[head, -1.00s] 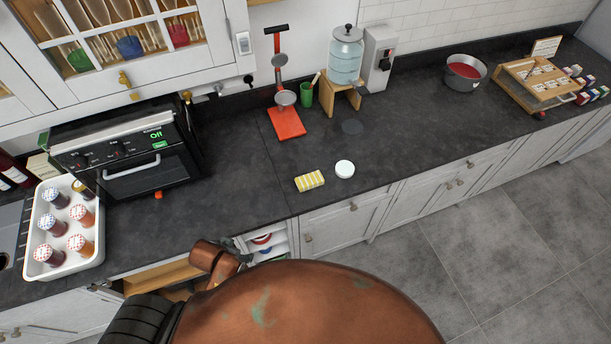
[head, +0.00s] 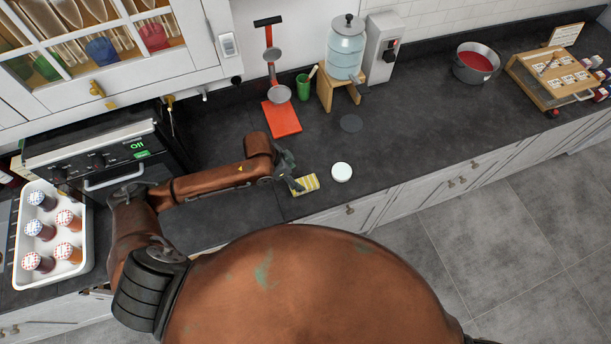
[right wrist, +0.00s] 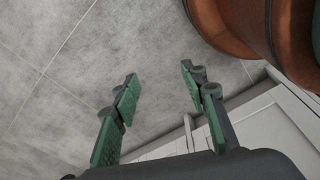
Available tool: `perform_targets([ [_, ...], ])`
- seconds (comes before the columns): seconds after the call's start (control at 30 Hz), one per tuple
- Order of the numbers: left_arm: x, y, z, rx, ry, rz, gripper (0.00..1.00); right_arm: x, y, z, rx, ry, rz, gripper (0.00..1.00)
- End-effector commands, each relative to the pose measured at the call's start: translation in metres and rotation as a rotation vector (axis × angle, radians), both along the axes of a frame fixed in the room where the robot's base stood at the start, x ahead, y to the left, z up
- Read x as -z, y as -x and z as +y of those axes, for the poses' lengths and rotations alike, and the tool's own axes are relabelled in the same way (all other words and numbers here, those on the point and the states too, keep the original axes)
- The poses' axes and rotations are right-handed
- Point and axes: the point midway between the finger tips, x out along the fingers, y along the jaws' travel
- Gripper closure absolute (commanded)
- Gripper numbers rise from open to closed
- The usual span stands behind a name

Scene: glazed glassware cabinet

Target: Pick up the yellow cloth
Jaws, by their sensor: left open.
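The yellow cloth (head: 308,184), striped yellow and white, lies on the dark worktop near its front edge. My left gripper (head: 296,182) is open at the cloth's left side and covers part of it; whether it touches the cloth I cannot tell. In the right wrist view my right gripper (right wrist: 158,95) is open and empty, with its green-padded fingers apart above the grey floor.
A round white object (head: 342,172) sits just right of the cloth. Behind stand a red stand (head: 282,118), a green cup (head: 304,88) and a water dispenser (head: 345,50). A white tray of jars (head: 84,215) is at left.

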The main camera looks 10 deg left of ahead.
Motion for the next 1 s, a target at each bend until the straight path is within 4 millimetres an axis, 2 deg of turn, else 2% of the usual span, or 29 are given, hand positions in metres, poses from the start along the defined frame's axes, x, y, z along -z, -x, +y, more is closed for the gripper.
perform_targets([
  [0.2,0.018,-0.004,0.001,-0.011,-0.003,0.008,0.36,0.0,0.042,0.001,0.013,0.0,0.049,0.6],
  [0.33,0.029,-0.006,-0.003,-0.016,-0.002,0.007,0.36,-0.003,0.058,0.001,0.018,0.0,0.069,0.6],
  [0.47,0.045,-0.008,-0.012,-0.015,-0.003,0.007,0.36,-0.01,0.051,0.003,0.016,-0.002,0.06,0.6],
  [0.6,0.063,-0.012,-0.018,-0.014,-0.004,0.005,0.36,-0.014,0.031,0.005,0.012,-0.005,0.035,0.6],
  [0.73,0.07,-0.014,-0.021,-0.012,-0.004,0.003,0.36,-0.016,0.018,0.006,0.009,-0.006,0.018,0.6],
  [0.93,0.071,-0.014,-0.021,-0.01,-0.004,0.003,0.36,-0.015,0.021,0.005,0.009,-0.006,0.022,0.6],
  [1.0,0.07,-0.014,-0.021,-0.01,-0.004,0.003,0.41,-0.014,0.026,0.005,0.01,-0.006,0.028,0.6],
])
